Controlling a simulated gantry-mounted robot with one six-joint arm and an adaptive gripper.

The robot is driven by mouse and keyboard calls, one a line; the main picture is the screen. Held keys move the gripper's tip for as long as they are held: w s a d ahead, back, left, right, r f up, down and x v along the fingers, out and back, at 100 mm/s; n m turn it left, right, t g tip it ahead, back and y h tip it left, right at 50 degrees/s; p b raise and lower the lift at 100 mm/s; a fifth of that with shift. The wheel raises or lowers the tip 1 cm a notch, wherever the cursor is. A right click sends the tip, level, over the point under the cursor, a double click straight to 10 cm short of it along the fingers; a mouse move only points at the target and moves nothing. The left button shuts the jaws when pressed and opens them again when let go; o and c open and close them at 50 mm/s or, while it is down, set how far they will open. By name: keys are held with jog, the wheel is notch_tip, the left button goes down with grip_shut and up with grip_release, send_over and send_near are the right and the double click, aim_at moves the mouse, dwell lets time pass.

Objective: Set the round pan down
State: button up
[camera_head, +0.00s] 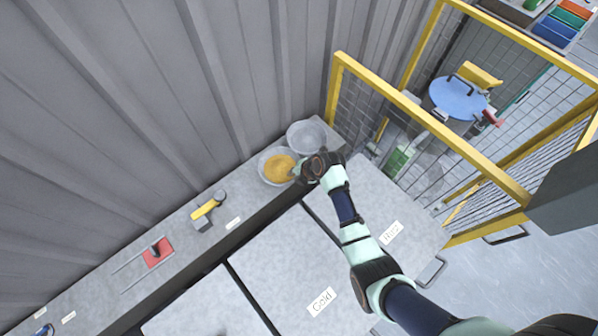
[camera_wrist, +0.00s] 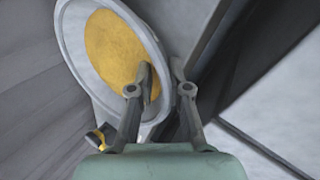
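The round pan (camera_head: 263,171) is a shallow grey dish with golden-yellow powder in it. It appears at the near edge of the long grey ledge in the head view; whether it rests there fully is hard to tell. The wrist view shows its pale rim (camera_wrist: 72,52) and the powder close up. My gripper (camera_wrist: 160,70) is at the pan's right side, its fingers apart and straddling the rim. One fingertip is inside over the powder, the other outside. A gap shows between the fingers; contact with the wall is unclear. My wrist hides part of the rim in the head view.
A second, empty grey bowl (camera_head: 306,137) stands just behind the pan. A yellow-and-grey tool (camera_head: 207,211) and a red item (camera_head: 157,252) lie left along the ledge. A corrugated wall (camera_head: 130,90) is behind it, and a yellow-framed mesh fence (camera_head: 430,122) to the right.

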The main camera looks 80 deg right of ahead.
jog(key=p+v, duration=0.2)
jog(key=v, duration=0.9)
jog(key=shift+s+r, duration=0.2)
jog(key=shift+w, duration=0.1)
jog(key=w+a+r+m+t, duration=0.2)
jog(key=w+a+r+m, duration=0.2)
jog(key=w+a+r, duration=0.5)
jog(key=w+a+r+m+t, duration=0.25)
jog(key=w+a+r, duration=0.35)
jog(key=w+a, duration=0.5)
jog(key=a+r+m+t+y, duration=0.1)
jog(key=a+r+m, duration=0.2)
jog(key=a+r, duration=0.3)
jog(key=a+r+m+t+y, duration=0.1)
jog(key=a+r+m, duration=0.3)
jog(key=a, duration=1)
jog(key=shift+w+a+r+t+y, duration=0.15)
jog(key=shift+w+r+t+y, duration=0.25)
jog(key=shift+r, duration=0.55)
jog(key=o, duration=0.4)
jog(key=shift+w, duration=0.15)
